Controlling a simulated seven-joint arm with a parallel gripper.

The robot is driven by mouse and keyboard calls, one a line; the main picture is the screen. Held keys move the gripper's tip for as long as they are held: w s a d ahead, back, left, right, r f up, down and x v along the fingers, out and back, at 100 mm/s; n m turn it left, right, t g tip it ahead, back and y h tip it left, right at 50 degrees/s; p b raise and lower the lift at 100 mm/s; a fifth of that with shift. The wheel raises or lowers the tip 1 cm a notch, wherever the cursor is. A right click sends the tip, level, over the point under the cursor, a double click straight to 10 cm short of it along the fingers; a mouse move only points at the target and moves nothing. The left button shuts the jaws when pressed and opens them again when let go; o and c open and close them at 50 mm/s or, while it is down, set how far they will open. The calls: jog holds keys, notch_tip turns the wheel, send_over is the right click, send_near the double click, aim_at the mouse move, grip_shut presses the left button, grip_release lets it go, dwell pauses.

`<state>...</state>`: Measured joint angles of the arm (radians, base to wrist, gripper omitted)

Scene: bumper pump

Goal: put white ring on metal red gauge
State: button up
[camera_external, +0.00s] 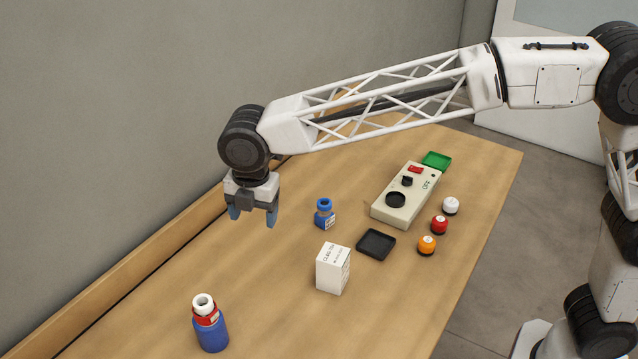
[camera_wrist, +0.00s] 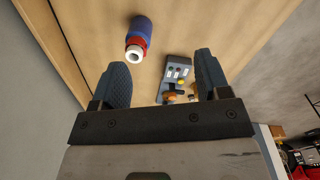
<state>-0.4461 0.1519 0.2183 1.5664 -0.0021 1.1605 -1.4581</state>
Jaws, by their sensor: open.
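A white ring (camera_external: 203,301) sits at the top of a red collar with a pale label (camera_external: 206,316), which is on a blue cylinder (camera_external: 212,335) at the front left of the table. I take this red piece as the red gauge, but cannot be sure. In the wrist view the ring (camera_wrist: 134,54), red collar (camera_wrist: 137,41) and blue cylinder (camera_wrist: 142,25) show at the top, left of centre. My gripper (camera_external: 253,216) is open and empty, pointing down above the table, behind the cylinder and apart from it. Its two blue fingers (camera_wrist: 162,66) show in the wrist view.
A small blue bottle (camera_external: 324,215), a white box (camera_external: 333,270) and a black tray (camera_external: 376,245) stand mid-table. A beige control box (camera_external: 405,195), green tray (camera_external: 436,161) and white (camera_external: 451,205), red (camera_external: 439,224) and orange (camera_external: 427,244) knobs are at right. A wall borders the left.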

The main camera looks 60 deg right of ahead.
jog(key=s+d+r+m+t, duration=0.1)
jog(key=s+d+r+m, duration=0.2)
jog(key=s+d+m, duration=1.4)
jog(key=s+d+f+m, duration=0.1)
jog(key=s+d+f, duration=0.2)
jog(key=s+d, duration=0.3)
jog(key=s+d+f+m, duration=0.2)
jog(key=s+d, duration=0.4)
jog(key=s, duration=0.6)
jog(key=s+d+f+m+t, duration=0.1)
jog(key=s+d+f+m, duration=0.1)
jog(key=s+d+f, duration=0.2)
jog(key=s+d, duration=0.3)
jog(key=s, duration=0.3)
